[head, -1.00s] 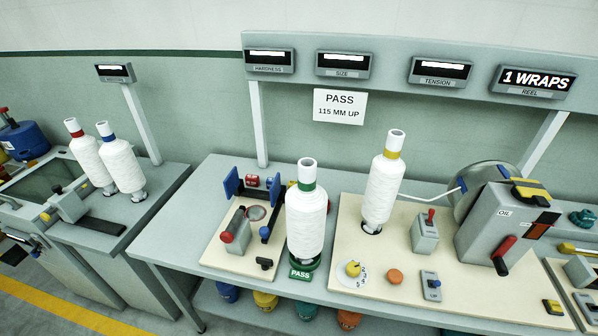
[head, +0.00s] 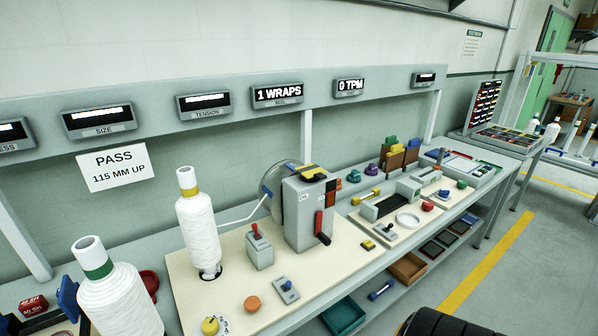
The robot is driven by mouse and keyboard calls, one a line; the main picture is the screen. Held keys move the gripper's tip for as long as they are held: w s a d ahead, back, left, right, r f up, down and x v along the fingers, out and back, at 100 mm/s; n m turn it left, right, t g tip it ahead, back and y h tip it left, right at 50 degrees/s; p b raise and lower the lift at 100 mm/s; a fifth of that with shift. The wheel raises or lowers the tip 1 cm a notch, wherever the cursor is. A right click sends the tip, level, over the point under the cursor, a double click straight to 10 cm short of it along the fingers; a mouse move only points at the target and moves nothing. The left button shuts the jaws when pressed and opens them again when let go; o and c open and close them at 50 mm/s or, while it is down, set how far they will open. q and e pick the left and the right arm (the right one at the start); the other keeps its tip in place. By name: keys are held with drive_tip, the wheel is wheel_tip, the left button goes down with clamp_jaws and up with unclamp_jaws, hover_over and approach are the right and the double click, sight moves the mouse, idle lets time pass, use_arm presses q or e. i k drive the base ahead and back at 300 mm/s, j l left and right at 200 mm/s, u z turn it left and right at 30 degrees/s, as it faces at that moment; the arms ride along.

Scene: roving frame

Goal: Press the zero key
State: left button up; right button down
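No key with a readable zero label shows in the head view. An orange round button (head: 253,304) sits on the pale reel board (head: 225,289), beside a small grey switch block (head: 286,291). A red round button (head: 427,205) is on the board farther right. The reel display (head: 278,93) reads "1 WRAPS", and the display to its right (head: 349,87) reads "0 TPM". Which button is the zero key I cannot tell. Neither of my grippers is in view.
A white yarn cone with a yellow top (head: 199,235) and one with a green top (head: 118,294) stand at the left. A grey reel machine (head: 308,210) with a red handle stands mid-bench. Floor with a yellow line (head: 486,262) is open at the right.

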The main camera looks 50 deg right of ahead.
sight(368, 244)
drive_tip(key=z, duration=2.1)
